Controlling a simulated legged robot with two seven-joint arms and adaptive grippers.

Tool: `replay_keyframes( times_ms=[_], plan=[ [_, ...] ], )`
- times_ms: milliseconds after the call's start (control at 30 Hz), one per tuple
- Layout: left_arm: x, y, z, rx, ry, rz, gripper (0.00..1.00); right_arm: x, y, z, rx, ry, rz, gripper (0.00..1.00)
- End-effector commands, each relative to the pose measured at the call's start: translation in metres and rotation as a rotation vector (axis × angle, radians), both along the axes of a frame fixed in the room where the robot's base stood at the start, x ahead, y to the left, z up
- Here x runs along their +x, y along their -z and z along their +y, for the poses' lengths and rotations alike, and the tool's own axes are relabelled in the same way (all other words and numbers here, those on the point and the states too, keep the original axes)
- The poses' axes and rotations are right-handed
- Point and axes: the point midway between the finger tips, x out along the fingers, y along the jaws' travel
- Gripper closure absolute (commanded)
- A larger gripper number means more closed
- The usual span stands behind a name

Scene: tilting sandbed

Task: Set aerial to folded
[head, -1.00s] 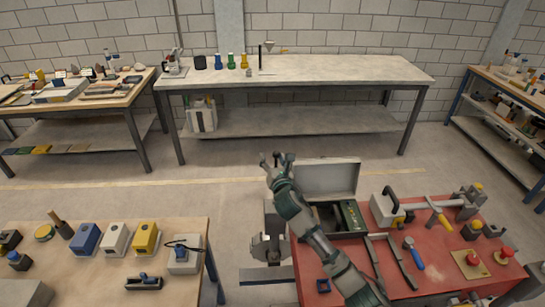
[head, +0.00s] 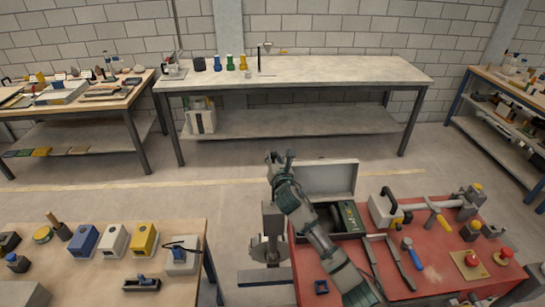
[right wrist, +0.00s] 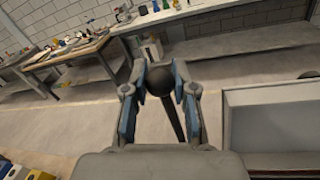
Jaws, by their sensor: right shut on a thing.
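A dark rod with a round black ball at its end, which looks like the aerial (right wrist: 158,82), shows in the right wrist view between my fingers. Its shaft runs down and to the right behind my gripper, and its foot is hidden. My right gripper (right wrist: 160,80) is shut on it near the ball. In the head view my right gripper (head: 280,157) is above the left side of an open grey case; the rod cannot be made out there. My left gripper is in neither view.
The open case (head: 328,178) stands on the red table (head: 435,265), with a green unit (head: 350,214) inside. Clamps and hand tools lie to its right. A wooden table (head: 190,290) with several small boxes is at left. Floor behind the case is clear.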

Motion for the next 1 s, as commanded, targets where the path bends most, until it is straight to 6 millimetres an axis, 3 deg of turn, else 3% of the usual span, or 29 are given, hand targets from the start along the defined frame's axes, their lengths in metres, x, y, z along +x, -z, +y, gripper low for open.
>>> replay_keyframes(
  times_ms=[167, 233, 367, 600, 767, 867, 1000],
  plan=[
    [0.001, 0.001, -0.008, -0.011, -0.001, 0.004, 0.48, -0.007, 0.004, 0.004, -0.001, -0.009, -0.022, 1.00],
    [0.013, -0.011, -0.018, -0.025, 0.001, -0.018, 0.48, -0.013, 0.006, 0.004, -0.001, -0.008, -0.043, 1.00],
    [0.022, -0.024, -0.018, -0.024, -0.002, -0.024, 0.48, -0.028, 0.010, 0.003, -0.001, -0.007, -0.103, 1.00],
    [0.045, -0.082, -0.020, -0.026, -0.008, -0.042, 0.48, -0.064, 0.022, 0.003, 0.000, -0.008, -0.261, 1.00],
    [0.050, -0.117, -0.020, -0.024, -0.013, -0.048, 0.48, -0.088, 0.027, 0.003, 0.000, -0.006, -0.366, 1.00],
    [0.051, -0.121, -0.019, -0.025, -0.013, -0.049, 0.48, -0.101, 0.028, 0.002, -0.002, -0.006, -0.365, 1.00],
    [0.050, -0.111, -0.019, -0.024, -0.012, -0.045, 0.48, -0.118, 0.034, 0.002, -0.001, -0.005, -0.364, 1.00]
  ],
)
